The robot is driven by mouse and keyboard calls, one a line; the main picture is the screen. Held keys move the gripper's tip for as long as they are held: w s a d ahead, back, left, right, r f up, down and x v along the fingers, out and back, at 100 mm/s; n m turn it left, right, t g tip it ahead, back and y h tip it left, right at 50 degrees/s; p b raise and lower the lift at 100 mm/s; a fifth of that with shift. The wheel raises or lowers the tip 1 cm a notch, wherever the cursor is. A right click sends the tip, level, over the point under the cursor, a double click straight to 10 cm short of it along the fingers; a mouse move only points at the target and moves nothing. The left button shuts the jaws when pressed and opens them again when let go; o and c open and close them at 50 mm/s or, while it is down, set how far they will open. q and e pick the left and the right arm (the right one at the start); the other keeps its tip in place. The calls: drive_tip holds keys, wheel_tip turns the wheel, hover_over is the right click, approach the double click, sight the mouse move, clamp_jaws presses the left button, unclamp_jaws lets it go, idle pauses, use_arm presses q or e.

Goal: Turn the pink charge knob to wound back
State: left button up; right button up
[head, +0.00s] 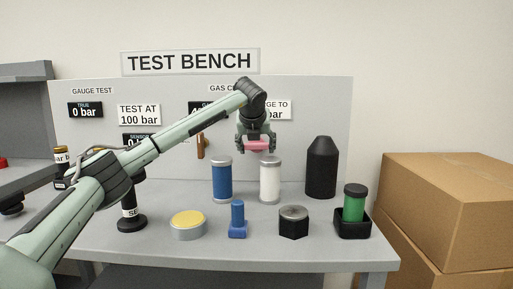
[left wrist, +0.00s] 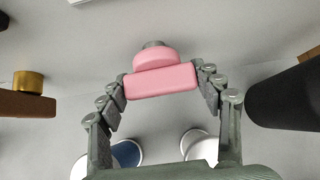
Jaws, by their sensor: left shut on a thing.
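The pink charge knob (head: 258,146) is on the upright back panel of the test bench, above the white cylinder. In the left wrist view the pink knob (left wrist: 160,79) shows a bar-shaped grip in front of a round base, with a grey stub behind it. My left gripper (head: 257,144) is shut on the knob, one finger at each end of the bar. In the left wrist view the fingertips of my left gripper (left wrist: 162,84) touch the bar's ends. The bar lies about level in the head view. My right gripper is not in view.
A white cylinder (head: 270,182) and a blue cylinder (head: 222,180) stand below the gripper. A black bottle (head: 321,168) is to the right. A brown lever (head: 200,146) is left on the panel. My left arm covers part of the panel's signs. Cardboard boxes (head: 450,195) stand right of the bench.

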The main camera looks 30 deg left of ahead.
use_arm(q)
drive_tip(key=o, duration=1.2)
drive_tip(key=shift+c, duration=0.2)
drive_tip(key=v, duration=1.2)
